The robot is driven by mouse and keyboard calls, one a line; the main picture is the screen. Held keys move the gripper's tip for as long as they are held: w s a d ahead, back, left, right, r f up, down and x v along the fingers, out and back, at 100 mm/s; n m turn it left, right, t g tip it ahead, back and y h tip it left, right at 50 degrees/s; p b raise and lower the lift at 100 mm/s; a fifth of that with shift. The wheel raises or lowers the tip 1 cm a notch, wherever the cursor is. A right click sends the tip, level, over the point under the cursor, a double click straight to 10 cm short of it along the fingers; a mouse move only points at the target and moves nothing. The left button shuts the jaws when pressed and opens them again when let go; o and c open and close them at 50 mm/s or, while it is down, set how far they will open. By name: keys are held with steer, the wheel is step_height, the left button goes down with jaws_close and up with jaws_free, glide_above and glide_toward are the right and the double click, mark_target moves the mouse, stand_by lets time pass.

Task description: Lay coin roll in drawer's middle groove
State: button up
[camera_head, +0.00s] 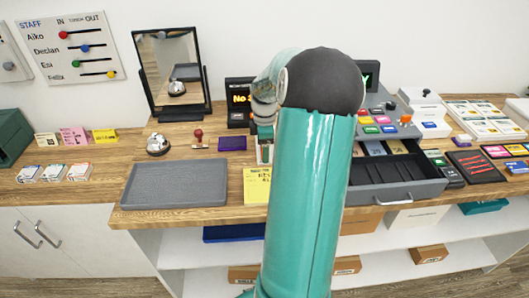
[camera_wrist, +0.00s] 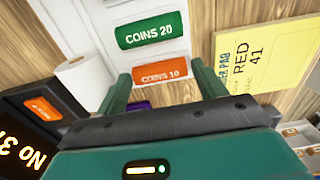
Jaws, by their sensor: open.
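Two coin rolls lie in a white tray (camera_wrist: 101,40) in the wrist view: a green one marked COINS 20 (camera_wrist: 150,30) and an orange one marked COINS 10 (camera_wrist: 162,71). My gripper (camera_wrist: 163,74) is open, its two teal fingers on either side of the orange roll. I cannot tell whether they touch it. In the head view my arm hides most of the gripper and tray. The drawer (camera_head: 398,193) stands pulled out at the right, its dark inside partly hidden by my arm. I cannot make out its middle groove clearly.
A yellow pad (camera_wrist: 262,55) lies right of the tray; a white paper roll (camera_wrist: 82,80) and a dark number display (camera_wrist: 30,135) are at the left.

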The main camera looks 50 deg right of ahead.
steer(key=c, duration=0.9)
steer(key=shift+r, duration=0.1)
